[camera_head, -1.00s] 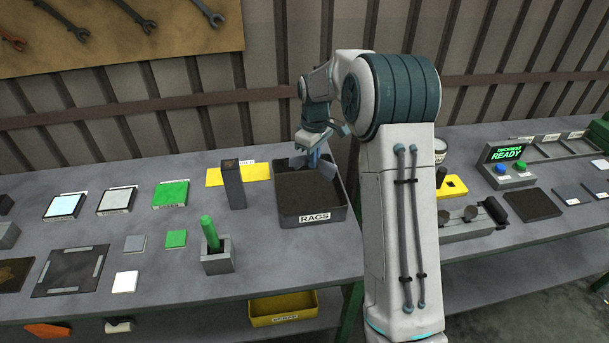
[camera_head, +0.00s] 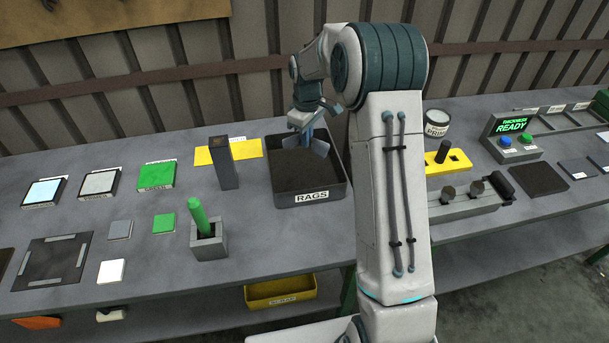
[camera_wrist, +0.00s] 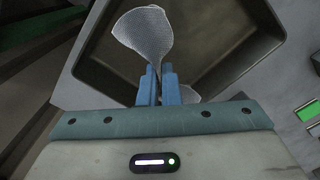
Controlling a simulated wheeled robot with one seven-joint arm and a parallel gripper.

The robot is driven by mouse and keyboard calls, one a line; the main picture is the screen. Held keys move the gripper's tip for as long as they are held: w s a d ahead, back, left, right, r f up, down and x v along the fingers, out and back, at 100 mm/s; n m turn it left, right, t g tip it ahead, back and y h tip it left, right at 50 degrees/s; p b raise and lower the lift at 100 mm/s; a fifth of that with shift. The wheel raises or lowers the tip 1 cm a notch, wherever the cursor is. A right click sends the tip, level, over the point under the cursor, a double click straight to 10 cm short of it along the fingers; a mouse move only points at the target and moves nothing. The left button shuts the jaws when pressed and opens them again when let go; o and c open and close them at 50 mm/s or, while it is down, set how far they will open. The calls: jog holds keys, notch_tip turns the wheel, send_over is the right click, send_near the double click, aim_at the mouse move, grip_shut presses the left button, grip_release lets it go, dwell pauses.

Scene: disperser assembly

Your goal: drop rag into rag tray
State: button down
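My gripper (camera_head: 305,136) is above the dark rag tray (camera_head: 335,181), which has a RAGS label on its front wall. In the wrist view, the blue fingers (camera_wrist: 158,84) are close together, shut on a pale mesh-patterned rag (camera_wrist: 143,36). The rag fans out beyond the fingertips, and a small part shows beside them. In the head view the rag (camera_head: 319,148) shows as grey-blue flaps at the fingers, over the tray's opening. The tray's wall also shows in the wrist view (camera_wrist: 247,72). I cannot tell whether the rag touches the tray floor.
A tall dark block (camera_head: 223,165) and a yellow mat (camera_head: 200,156) stand left of the tray. A green-handled tool in a grey holder (camera_head: 209,241) is at the front left. A yellow fixture (camera_head: 447,165) and a READY display (camera_head: 512,126) are to the right.

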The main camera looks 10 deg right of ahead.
jog(key=shift+f, duration=0.15)
jog(key=shift+c, duration=1.4)
grip_release()
notch_tip(320, 180, up, 6)
jog(key=p, duration=0.3)
jog(key=shift+f+p, duration=0.2)
jog(key=shift+p, duration=0.15)
notch_tip(320, 180, up, 14)
jog(key=b, duration=0.1)
jog(key=shift+b, duration=0.4)
